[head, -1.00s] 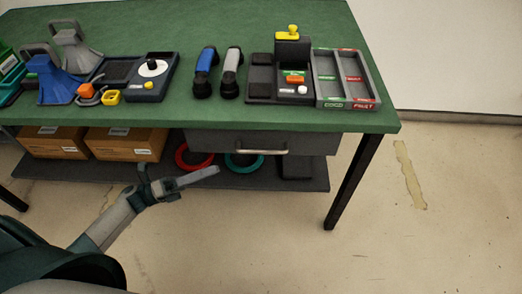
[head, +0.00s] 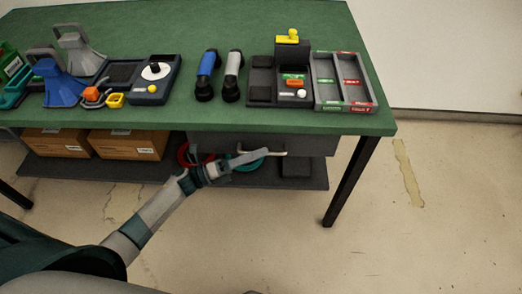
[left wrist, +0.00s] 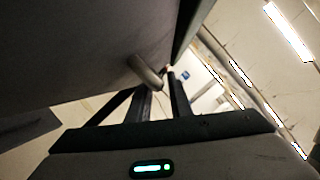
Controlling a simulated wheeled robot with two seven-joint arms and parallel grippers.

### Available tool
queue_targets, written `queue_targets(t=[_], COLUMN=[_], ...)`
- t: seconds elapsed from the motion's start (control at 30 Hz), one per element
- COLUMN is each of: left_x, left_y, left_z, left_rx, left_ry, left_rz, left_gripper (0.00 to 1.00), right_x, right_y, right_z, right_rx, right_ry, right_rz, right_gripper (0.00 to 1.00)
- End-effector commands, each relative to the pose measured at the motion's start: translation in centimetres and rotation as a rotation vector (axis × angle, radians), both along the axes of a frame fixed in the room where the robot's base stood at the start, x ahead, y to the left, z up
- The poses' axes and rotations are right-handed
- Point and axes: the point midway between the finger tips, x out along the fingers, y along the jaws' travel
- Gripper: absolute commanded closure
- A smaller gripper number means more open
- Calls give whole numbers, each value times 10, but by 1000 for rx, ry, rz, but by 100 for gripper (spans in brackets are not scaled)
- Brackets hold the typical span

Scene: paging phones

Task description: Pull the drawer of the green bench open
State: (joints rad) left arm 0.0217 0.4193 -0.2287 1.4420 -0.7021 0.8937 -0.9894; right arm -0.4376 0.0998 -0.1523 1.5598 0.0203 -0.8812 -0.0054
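The green bench (head: 300,122) has a dark grey drawer (head: 315,145) under its top, and the drawer looks shut. Its pale bar handle (head: 278,153) is partly hidden by my left gripper (head: 265,154), which is right at it in the head view. In the left wrist view, the handle (left wrist: 146,70) lies close to the tips of my left gripper (left wrist: 160,85). The two fingers are apart with a gap between them; I cannot tell whether the bar is between them or touching. My right gripper is not in view.
Phones, handsets (head: 207,75) and a divided tray (head: 343,82) stand on the bench top. A black bench leg (head: 350,182) is right of the drawer. The floor in front is clear.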

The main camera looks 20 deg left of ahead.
Motion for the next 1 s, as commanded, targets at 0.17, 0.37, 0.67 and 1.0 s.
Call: queue_targets(t=[0.17, 0.37, 0.67, 1.0], left_x=[6, 7, 6, -2], left_y=[-8, -9, -9, -11], left_z=[2, 2, 2, 1], left_rx=[1, 1, 1, 1], left_ry=[1, 1, 1, 3], left_rz=[0, 0, 0, 0], left_gripper=[81, 81, 100, 100], right_x=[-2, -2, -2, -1], right_y=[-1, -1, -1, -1], right_z=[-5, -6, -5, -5], right_rx=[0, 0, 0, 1], right_ry=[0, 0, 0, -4], right_rz=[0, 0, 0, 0], right_gripper=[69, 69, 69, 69])
